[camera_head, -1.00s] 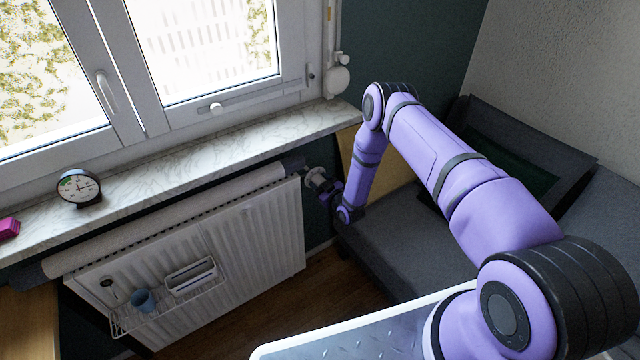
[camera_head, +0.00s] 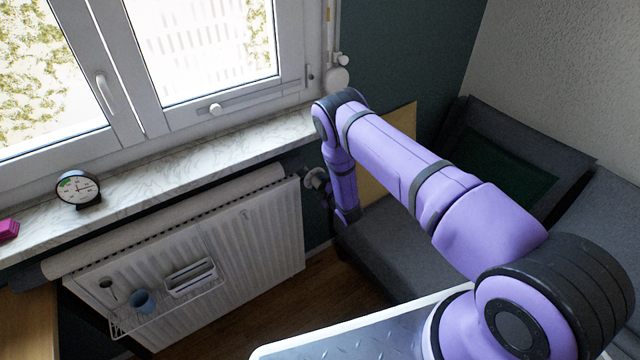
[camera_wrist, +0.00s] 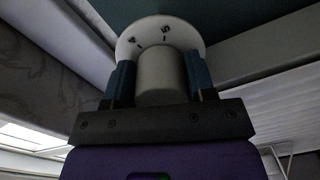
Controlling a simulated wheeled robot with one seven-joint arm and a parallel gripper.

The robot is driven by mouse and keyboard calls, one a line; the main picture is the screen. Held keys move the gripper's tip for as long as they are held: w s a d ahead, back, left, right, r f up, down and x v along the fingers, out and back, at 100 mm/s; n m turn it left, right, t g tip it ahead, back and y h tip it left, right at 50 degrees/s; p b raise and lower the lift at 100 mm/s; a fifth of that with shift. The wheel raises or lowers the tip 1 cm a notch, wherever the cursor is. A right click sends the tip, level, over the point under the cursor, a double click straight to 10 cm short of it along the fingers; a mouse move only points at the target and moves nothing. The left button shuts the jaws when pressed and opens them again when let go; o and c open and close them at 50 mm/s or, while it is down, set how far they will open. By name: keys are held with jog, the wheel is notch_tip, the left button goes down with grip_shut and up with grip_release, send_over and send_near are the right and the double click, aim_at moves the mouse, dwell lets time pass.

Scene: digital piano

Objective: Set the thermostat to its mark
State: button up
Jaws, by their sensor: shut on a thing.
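The thermostat is a pale round knob (camera_wrist: 162,75) with a white dial (camera_wrist: 160,32) behind it. My gripper (camera_wrist: 160,82) is shut around the knob, one finger on each side. In the head view the thermostat (camera_head: 315,179) sits at the upper right end of the radiator, and my arm hides most of my gripper. I cannot tell from these views which line is the mark.
The white radiator (camera_head: 245,235) carries a wire rack with a blue cup (camera_head: 143,300) and a white holder (camera_head: 190,278). The marble sill (camera_head: 215,155) is above it, with a round gauge (camera_head: 78,188) on it. A grey sofa (camera_head: 400,255) stands at right.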

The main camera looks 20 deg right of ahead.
jog(key=n, duration=0.4)
jog(key=shift+n, duration=0.4)
jog(key=shift+n+h, duration=0.3)
jog(key=o, duration=0.9)
jog(key=v, duration=1.1)
jog(key=shift+f, duration=0.15)
jog(key=shift+w, duration=0.1)
